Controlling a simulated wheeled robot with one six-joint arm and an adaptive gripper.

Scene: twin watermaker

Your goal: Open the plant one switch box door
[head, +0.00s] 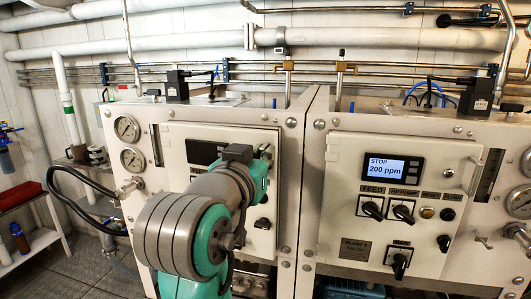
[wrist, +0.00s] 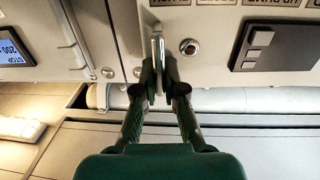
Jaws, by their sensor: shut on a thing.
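The left switch box door (head: 178,150) is a pale flat panel on the left cabinet and looks shut or nearly so. My arm covers much of its middle and right side. My gripper (wrist: 165,88) is shut on the door handle (wrist: 158,52), a thin metal bar standing out from the panel near its edge. In the head view my gripper (head: 264,152) is at the right edge of this door, mostly hidden by my wrist. A dark display (head: 203,152) and a black knob (head: 262,224) show on the door.
The right switch box door (head: 345,150) looks shut, with a lit display (head: 385,168) reading STOP 200 ppm, knobs and a handle. Two gauges (head: 127,128) sit left of the left door. Pipes run behind above.

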